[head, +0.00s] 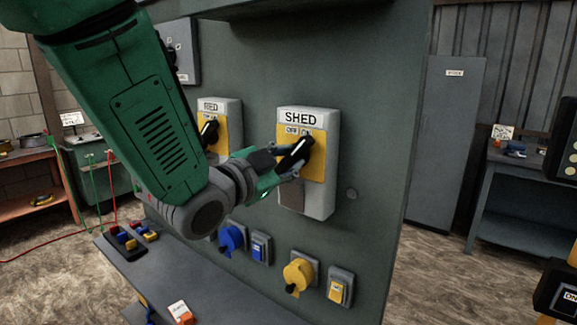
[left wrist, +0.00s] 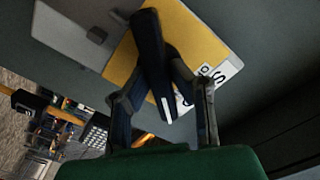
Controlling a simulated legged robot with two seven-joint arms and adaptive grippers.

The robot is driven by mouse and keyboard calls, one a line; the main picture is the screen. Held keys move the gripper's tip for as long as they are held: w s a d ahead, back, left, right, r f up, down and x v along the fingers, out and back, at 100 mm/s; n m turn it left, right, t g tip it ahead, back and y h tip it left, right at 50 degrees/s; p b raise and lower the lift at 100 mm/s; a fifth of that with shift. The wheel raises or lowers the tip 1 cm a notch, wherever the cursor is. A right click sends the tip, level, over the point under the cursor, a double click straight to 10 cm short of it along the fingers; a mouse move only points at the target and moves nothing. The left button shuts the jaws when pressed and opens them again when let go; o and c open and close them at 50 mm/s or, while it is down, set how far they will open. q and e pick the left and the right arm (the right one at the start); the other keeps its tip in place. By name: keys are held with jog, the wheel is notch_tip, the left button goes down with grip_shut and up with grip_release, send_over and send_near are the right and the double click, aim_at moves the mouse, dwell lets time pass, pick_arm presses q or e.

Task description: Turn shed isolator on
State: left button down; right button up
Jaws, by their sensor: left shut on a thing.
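The SHED isolator (head: 306,205) is a grey box with a yellow plate marked OFF and ON, mounted on the grey-green panel. Its black handle (head: 299,153) sits tilted, with its upper end to the right, near the ON label. My left gripper (head: 283,170) comes in from the left and is shut on the handle. In the left wrist view the black handle (left wrist: 150,45) runs between the two fingers, over the yellow plate (left wrist: 190,35). The fingers partly hide the handle and the labels. My right gripper is in neither view.
Blue (head: 232,237) and yellow (head: 298,275) sockets with small switches sit below. A shelf (head: 215,295) with a tray of coloured items juts out lower left. A tall grey cabinet (head: 446,140) stands right.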

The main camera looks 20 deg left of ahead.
pick_arm(q)
jog(key=shift+f+m, duration=0.1)
jog(key=shift+m, duration=0.5)
jog(key=c, duration=1.4)
grip_release()
jog(key=shift+c, duration=0.2)
jog(key=shift+w+f, duration=0.1)
jog(key=shift+w, duration=0.15)
jog(key=shift+s, duration=0.2)
jog(key=v, duration=0.7)
